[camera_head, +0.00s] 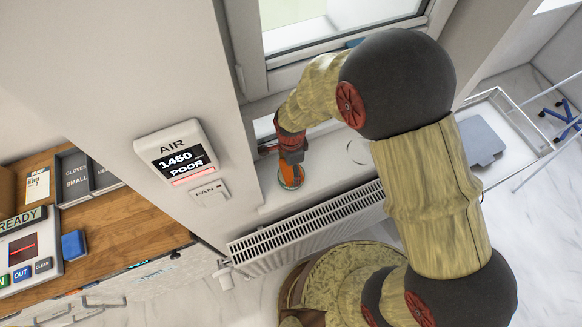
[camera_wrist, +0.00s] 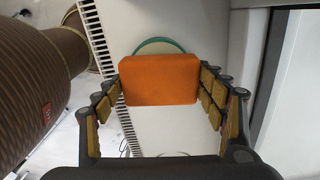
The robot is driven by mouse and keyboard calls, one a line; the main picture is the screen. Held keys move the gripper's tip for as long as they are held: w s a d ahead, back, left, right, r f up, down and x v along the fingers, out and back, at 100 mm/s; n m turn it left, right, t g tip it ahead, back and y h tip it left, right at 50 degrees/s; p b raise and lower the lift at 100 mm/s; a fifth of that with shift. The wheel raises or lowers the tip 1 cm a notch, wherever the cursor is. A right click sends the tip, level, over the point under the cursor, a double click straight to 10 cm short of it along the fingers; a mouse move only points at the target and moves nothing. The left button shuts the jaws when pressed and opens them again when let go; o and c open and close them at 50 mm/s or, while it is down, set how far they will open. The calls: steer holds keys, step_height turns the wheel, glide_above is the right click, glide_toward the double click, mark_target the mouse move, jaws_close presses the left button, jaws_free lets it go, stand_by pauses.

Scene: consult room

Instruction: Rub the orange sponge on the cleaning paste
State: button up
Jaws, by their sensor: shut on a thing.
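My gripper (camera_head: 290,158) points down over the left end of the white window sill (camera_head: 340,160). It is shut on the orange sponge (camera_wrist: 160,82), which lies between the padded fingers in the wrist view. Just beyond the sponge is a round, green-rimmed tin (camera_wrist: 158,46), apparently the cleaning paste. The sponge covers much of it, so its contents are mostly hidden. In the head view the tin (camera_head: 291,184) shows as a small green-edged disc under the sponge. I cannot tell whether sponge and paste touch.
A white radiator (camera_head: 305,218) runs below the sill. The wall with the air display (camera_head: 180,155) stands to the left and the window frame behind. A metal trolley (camera_head: 510,125) with a grey pad is at the right. The sill's middle looks mostly free.

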mark_target(291, 168)
steer(key=shift+f+b, duration=0.4)
steer(key=shift+f, duration=0.2)
stand_by(1.3)
steer(key=shift+r+p, duration=2.35)
steer(key=shift+r, duration=1.25)
steer(key=shift+d+f, duration=0.1)
